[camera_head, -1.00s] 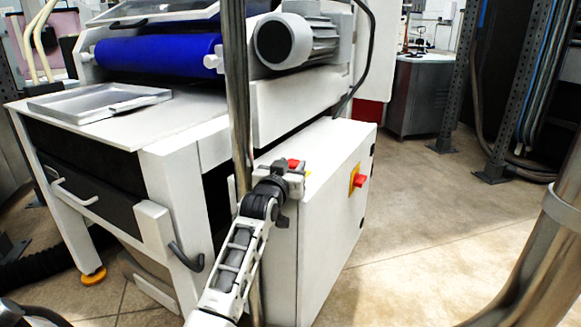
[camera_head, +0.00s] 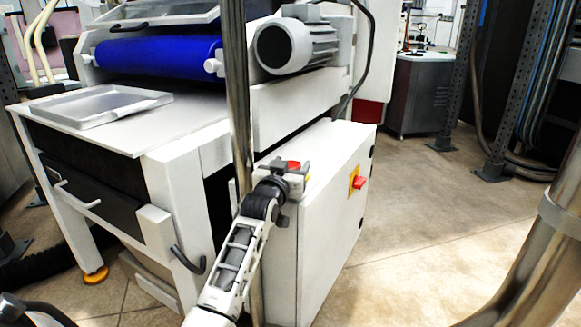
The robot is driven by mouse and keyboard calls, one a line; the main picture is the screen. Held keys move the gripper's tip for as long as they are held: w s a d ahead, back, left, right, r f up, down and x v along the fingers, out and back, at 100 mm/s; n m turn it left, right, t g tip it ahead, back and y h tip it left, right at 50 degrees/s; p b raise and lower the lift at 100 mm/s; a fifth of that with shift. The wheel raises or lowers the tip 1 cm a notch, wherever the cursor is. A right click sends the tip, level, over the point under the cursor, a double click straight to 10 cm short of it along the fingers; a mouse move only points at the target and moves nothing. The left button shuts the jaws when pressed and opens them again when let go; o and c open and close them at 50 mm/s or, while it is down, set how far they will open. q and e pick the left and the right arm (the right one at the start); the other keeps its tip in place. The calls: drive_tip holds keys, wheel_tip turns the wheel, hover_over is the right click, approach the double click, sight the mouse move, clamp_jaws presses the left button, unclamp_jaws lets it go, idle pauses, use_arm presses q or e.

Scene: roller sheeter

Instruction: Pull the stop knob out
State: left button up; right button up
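A red stop knob (camera_head: 292,165) with a bit of yellow beside it shows at the top front of the white cabinet (camera_head: 325,215). My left gripper (camera_head: 291,170) reaches up to it from below, with dark finger parts to the left and right of the red. The gripper hides the knob's lower part, and I cannot tell whether the fingers touch it or are closed on it. A second red knob (camera_head: 361,183) sits on a yellow plate on the cabinet's right side, clear of the gripper.
A shiny vertical pole (camera_head: 237,100) stands close to my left arm. The sheeter has a blue roller (camera_head: 155,55), a grey motor (camera_head: 290,42) and a shallow tray (camera_head: 100,106) on its table. The floor right of the cabinet is open.

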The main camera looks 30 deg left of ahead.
use_arm(q)
drive_tip(key=p+v, duration=0.1)
drive_tip(key=v, duration=0.5)
drive_tip(key=shift+s, duration=0.3)
drive_tip(key=p+v, duration=0.1)
drive_tip(key=v, duration=0.8)
drive_tip(key=shift+s, duration=0.2)
use_arm(e)
drive_tip(key=shift+t, duration=0.5)
drive_tip(key=r, duration=0.2)
drive_tip(key=d+r, duration=0.1)
drive_tip(key=r, duration=0.1)
drive_tip(key=shift+s+r, duration=0.2)
use_arm(q)
drive_tip(key=shift+d, duration=0.2)
use_arm(e)
drive_tip(key=shift+a, duration=0.1)
